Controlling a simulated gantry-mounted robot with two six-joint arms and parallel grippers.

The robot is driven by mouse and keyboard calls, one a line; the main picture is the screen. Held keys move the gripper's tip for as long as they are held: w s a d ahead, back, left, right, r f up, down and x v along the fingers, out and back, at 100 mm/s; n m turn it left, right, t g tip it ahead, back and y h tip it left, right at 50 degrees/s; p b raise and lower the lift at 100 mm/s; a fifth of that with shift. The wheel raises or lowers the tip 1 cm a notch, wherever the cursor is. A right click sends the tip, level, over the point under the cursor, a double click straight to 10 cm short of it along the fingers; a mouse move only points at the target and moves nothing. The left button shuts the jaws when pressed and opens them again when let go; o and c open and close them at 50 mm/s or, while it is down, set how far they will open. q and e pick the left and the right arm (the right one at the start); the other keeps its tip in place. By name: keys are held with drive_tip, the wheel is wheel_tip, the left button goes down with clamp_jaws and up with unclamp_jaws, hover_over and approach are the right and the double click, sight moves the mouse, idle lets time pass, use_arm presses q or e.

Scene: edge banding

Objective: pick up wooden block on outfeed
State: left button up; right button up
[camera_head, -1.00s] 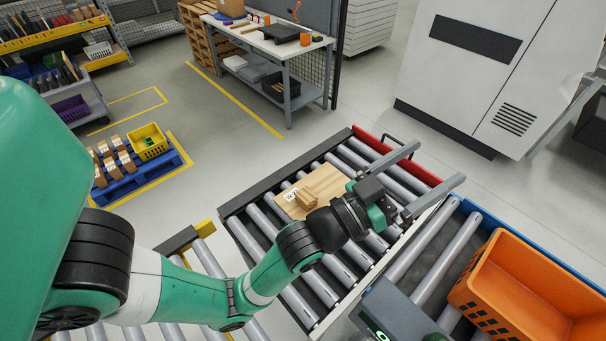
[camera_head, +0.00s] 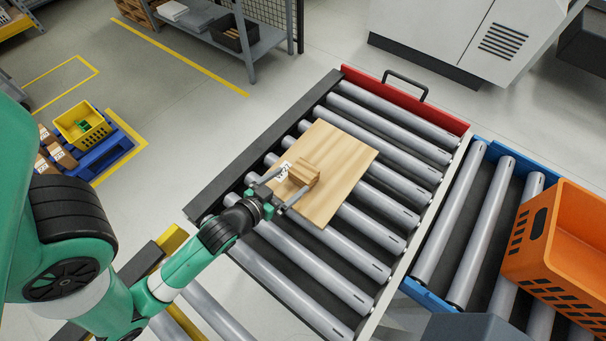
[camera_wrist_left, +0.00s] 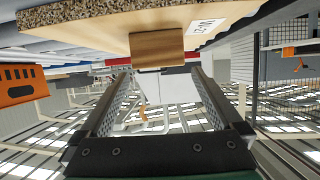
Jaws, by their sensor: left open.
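The wooden block (camera_head: 304,173) is small and light brown. It rests on a flat wooden board (camera_head: 345,160) with a white label, lying on the outfeed rollers. My left gripper (camera_head: 285,187) is open, its two fingers pointing at the block from the near left side. In the left wrist view the block (camera_wrist_left: 157,48) lies just beyond the open fingertips (camera_wrist_left: 161,80), roughly centred between them, with nothing between the fingers. The board's speckled edge (camera_wrist_left: 90,18) also shows there. My right gripper is not in view.
The roller conveyor (camera_head: 375,235) has a red end rail (camera_head: 400,98) at the far side. An orange crate (camera_head: 565,250) stands on the blue-railed conveyor at right. A yellow bin (camera_head: 82,125) sits at the left. The rollers around the board are clear.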

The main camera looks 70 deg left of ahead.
sight(299, 174)
use_arm(q)
drive_tip(key=x, duration=0.5)
drive_tip(key=shift+w+a+b, duration=0.1)
drive_tip(key=shift+w+b, duration=0.1)
drive_tip(key=shift+b, duration=0.2)
drive_tip(key=shift+w+a+f, duration=0.1)
drive_tip(key=shift+w+f, duration=0.15)
drive_tip(key=b+x, duration=0.1)
drive_tip(key=x, duration=0.3)
drive_tip(key=shift+w+a+f, duration=0.1)
drive_tip(key=shift+w+f, duration=0.1)
drive_tip(key=c, duration=1.1)
